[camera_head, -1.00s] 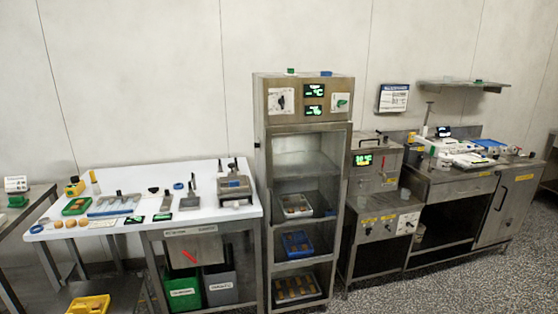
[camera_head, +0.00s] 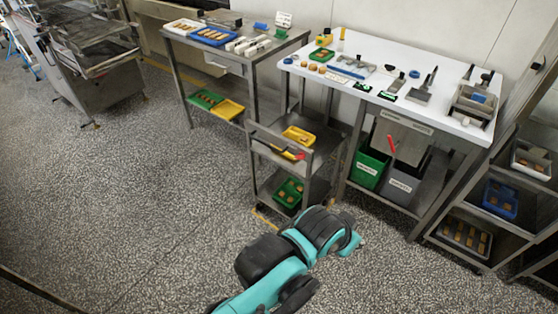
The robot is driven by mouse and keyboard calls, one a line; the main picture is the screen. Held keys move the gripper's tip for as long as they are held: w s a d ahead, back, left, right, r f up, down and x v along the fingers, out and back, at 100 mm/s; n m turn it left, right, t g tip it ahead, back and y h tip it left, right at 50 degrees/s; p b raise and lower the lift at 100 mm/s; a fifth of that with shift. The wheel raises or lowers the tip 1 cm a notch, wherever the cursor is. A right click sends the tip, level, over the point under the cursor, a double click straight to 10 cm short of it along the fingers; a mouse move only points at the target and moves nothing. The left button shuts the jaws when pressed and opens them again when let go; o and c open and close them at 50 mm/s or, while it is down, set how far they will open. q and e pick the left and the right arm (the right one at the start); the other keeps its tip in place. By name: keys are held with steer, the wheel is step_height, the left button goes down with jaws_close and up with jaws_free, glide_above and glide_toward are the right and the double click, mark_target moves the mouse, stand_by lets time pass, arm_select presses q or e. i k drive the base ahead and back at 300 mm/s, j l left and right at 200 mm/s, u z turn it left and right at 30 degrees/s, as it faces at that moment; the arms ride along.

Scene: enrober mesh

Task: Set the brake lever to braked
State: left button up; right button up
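A small red-orange piece (camera_head: 293,154) shows at the front of a low metal trolley (camera_head: 262,150); it may be the brake lever, but it is too small to tell its setting. A red lever-like handle (camera_head: 391,145) also shows in front of a grey panel under the white table; I cannot tell what it belongs to. One of my teal and black arms reaches in from the bottom, its visible end below the trolley and apart from both red pieces. No gripper fingers show in the head view.
The trolley carries a yellow tray (camera_head: 299,136) above and a green tray (camera_head: 288,192) below. The white table (camera_head: 440,100) and a green bin (camera_head: 369,167) stand at its right, a steel bench (camera_head: 180,58) behind left. The speckled floor (camera_head: 130,200) at left is clear.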

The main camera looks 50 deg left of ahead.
mark_target(301, 156)
steer(key=u, duration=1.75)
